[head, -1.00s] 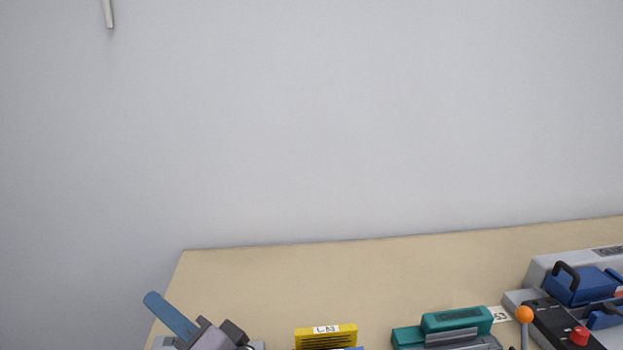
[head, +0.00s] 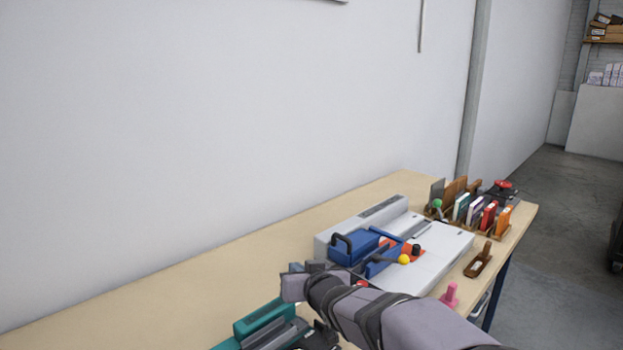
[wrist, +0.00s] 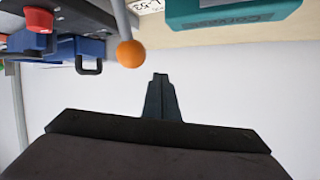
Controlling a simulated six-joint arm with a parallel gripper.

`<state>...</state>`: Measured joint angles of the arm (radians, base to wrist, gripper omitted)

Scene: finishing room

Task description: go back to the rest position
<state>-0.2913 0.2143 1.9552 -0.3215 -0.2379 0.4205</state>
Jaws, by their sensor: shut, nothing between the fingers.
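My gripper (wrist: 160,78) is shut and empty in the wrist view, its two dark fingers together against the pale wall. In the head view my grey arm reaches in from the lower right, and its end is over the bench between the teal device (head: 263,318) and the grey machine with blue parts (head: 352,248). The fingertips are hard to make out there. The wrist view appears upside down. An orange ball on a lever (wrist: 131,54) is close to the fingers in that picture, with a gap between them.
The wooden bench (head: 150,290) runs along the wall. A rack with several coloured items (head: 480,212), a brown wooden piece (head: 479,262) and a pink peg (head: 450,295) are at its right end. A yellow-ball lever (head: 404,259) sticks up near my arm. Clear air lies above the bench.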

